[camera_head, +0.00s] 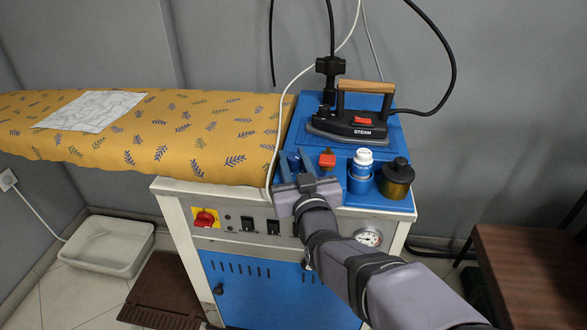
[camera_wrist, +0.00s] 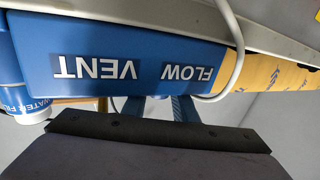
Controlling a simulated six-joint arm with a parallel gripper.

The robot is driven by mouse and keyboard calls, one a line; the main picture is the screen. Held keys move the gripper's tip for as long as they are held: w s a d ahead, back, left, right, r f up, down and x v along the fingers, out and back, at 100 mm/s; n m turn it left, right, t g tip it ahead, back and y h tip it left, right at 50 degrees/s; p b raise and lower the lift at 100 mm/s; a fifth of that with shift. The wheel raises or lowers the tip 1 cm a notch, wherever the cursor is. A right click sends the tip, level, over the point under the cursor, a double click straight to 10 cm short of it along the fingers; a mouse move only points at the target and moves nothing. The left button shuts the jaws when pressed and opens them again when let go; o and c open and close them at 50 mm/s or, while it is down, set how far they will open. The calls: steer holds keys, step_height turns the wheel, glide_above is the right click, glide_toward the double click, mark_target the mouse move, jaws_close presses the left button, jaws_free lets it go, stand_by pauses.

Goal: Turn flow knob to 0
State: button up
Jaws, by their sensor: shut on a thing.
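The FLOW label (camera_wrist: 188,73) shows upside down on the blue panel in the wrist view, beside the VENT label. In the head view, my gripper (camera_head: 297,165) is at the top front of the blue unit, left of a red knob (camera_head: 327,158). Its two fingers are shut around a blue knob (camera_head: 294,159), which appears to be the flow knob and is largely hidden between them. In the wrist view, my gripper (camera_wrist: 158,106) shows only partly past its dark edge. The knob's pointer and scale cannot be read.
A steam iron (camera_head: 352,128) with a wooden handle rests behind. A white-capped bottle (camera_head: 362,160) and a dark brass-coloured canister (camera_head: 397,178) stand to the right. A white cable (camera_head: 272,150) runs down close to the gripper's left. The yellow ironing board (camera_head: 200,130) lies left.

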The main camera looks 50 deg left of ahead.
mark_target(295, 164)
steer(key=shift+r, duration=0.3)
steer(key=o, duration=0.8)
steer(key=shift+c, duration=0.2)
steer(key=shift+f, duration=0.1)
steer(key=shift+d+f, duration=0.1)
steer(key=shift+d, duration=0.05)
steer(key=shift+v, duration=3.5)
steer(key=shift+o, duration=0.2)
